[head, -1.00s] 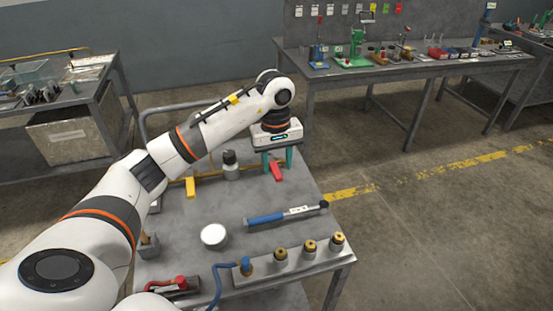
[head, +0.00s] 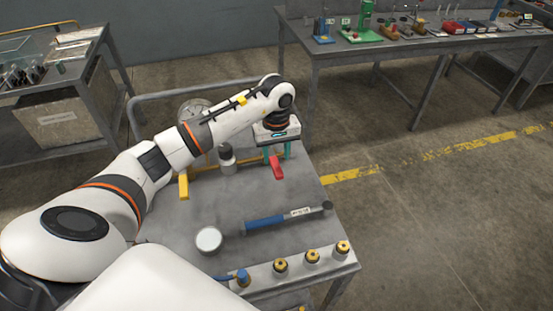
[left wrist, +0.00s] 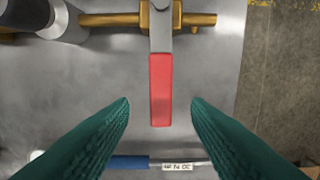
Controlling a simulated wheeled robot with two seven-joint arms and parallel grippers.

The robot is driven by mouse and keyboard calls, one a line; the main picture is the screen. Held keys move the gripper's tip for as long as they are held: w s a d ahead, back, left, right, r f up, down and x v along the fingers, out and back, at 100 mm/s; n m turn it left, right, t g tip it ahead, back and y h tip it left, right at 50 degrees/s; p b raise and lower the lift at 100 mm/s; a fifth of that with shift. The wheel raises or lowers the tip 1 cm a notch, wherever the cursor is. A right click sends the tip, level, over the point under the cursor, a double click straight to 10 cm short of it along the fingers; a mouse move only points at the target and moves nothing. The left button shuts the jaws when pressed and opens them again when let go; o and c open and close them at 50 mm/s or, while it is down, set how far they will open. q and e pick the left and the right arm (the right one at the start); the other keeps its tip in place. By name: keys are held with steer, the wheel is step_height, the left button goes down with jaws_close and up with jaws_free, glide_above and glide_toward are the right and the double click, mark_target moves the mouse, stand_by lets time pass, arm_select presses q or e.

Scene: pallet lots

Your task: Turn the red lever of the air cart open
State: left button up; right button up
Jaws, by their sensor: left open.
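The red lever (head: 277,167) sits on the brass pipe (head: 205,166) at the far side of the grey cart top (head: 190,210). In the left wrist view the lever (left wrist: 160,85) points straight down the picture, crosswise to the pipe (left wrist: 195,20). My left gripper (head: 275,151) is above the lever, pointing down. Its green fingers are open, and in the left wrist view the gripper (left wrist: 160,102) has one finger on each side of the lever, with a gap on both sides. My right gripper is out of view.
A yellow lever (head: 183,186) stands left of the red one, near a grey cylinder (head: 227,160) and a round gauge (head: 195,112). A blue-handled tool (head: 265,221), a white round piece (head: 208,240) and a brass-fitting block (head: 296,264) lie nearer. Floor right of the cart is clear.

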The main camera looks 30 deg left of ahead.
mark_target(277, 166)
arm_select(q)
steer(key=shift+f+p, duration=0.3)
steer(key=shift+f, duration=1.8)
steer(key=shift+w, duration=0.1)
jaws_close()
